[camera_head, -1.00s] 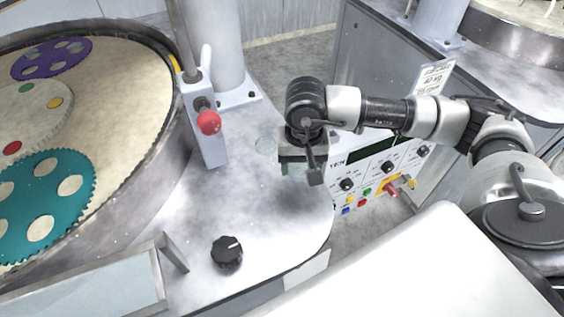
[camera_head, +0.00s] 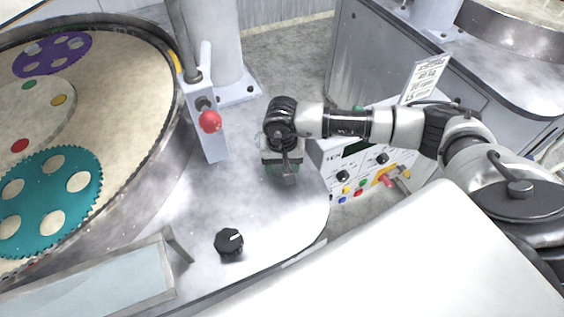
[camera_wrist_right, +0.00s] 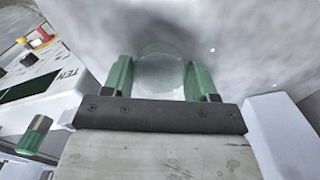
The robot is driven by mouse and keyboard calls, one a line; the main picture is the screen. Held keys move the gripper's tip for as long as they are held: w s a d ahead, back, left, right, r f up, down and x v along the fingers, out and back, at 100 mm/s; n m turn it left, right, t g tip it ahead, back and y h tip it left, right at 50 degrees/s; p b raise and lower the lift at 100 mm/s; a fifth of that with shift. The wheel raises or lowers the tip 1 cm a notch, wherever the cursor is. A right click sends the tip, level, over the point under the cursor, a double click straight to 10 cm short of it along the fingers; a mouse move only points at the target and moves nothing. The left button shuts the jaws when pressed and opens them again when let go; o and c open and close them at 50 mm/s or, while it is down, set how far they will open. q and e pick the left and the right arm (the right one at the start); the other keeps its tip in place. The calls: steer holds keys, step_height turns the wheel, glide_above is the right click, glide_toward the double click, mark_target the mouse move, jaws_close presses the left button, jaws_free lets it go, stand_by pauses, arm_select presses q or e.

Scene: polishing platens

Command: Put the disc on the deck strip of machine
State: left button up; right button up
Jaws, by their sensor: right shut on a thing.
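The disc (camera_wrist_right: 160,72) is clear and glassy; in the right wrist view it shows between the two green fingers of my right gripper (camera_wrist_right: 160,82). The right gripper is shut on it. In the head view my right gripper (camera_head: 281,170) points down over the right part of the machine's pale grey deck strip (camera_head: 215,195). The gripper hides the disc there, and I cannot tell whether the disc touches the deck. My left gripper is not in view.
A post with a red button (camera_head: 209,121) and a thick column (camera_head: 225,50) stand left of and behind the gripper. A black knob (camera_head: 229,242) is in front. The platen (camera_head: 120,110) with toothed carriers lies left. A control panel (camera_head: 365,165) stands right.

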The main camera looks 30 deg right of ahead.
mark_target(282, 167)
steer(key=shift+f, duration=0.2)
steer(key=o, duration=1)
steer(key=shift+r, duration=0.1)
steer(key=shift+r, duration=0.15)
step_height(282, 167, up, 12)
steer(key=b, duration=0.3)
steer(key=shift+s, duration=0.1)
